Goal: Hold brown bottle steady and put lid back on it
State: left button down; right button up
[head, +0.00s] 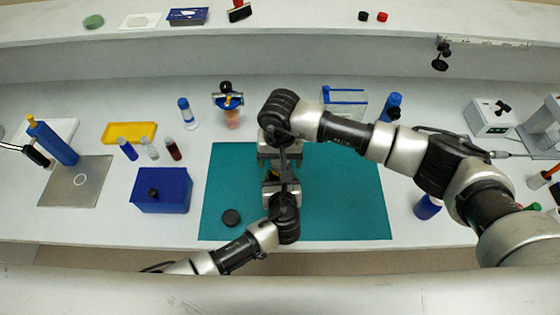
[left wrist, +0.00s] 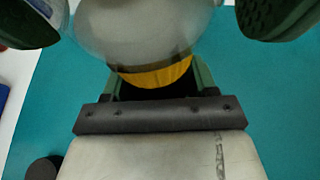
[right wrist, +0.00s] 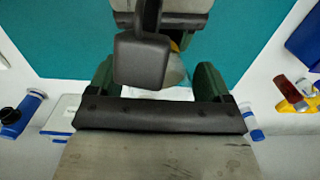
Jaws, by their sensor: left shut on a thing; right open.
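A dark round lid (head: 231,217) lies flat on the teal mat, left of the left forearm; its edge shows in the left wrist view (left wrist: 45,170). My left gripper (left wrist: 150,25) is shut on the brown bottle, which the two grippers mostly hide. A yellow-amber patch between the left fingers (left wrist: 155,75) seems to be part of it. A grey rounded shape covers the rest there. My right gripper (right wrist: 155,78) is open and comes in from the far side, opposite the left one, above the mat's middle. A dark block hides much of the space between its fingers.
The teal mat (head: 340,200) is clear to the right. A blue box (head: 163,192) stands left of it, with small vials (head: 150,148) and a yellow tray (head: 130,132) behind. A blue-capped bottle (head: 427,207) stands right of the mat. A clear blue-lidded box (head: 345,100) stands behind.

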notch_tip(320, 180, up, 2)
jog(key=shift+r, duration=0.25)
jog(key=o, duration=0.4)
notch_tip(320, 180, up, 12)
dwell(0.4)
pick_arm(q)
jog(key=shift+c, duration=1.1)
grip_release()
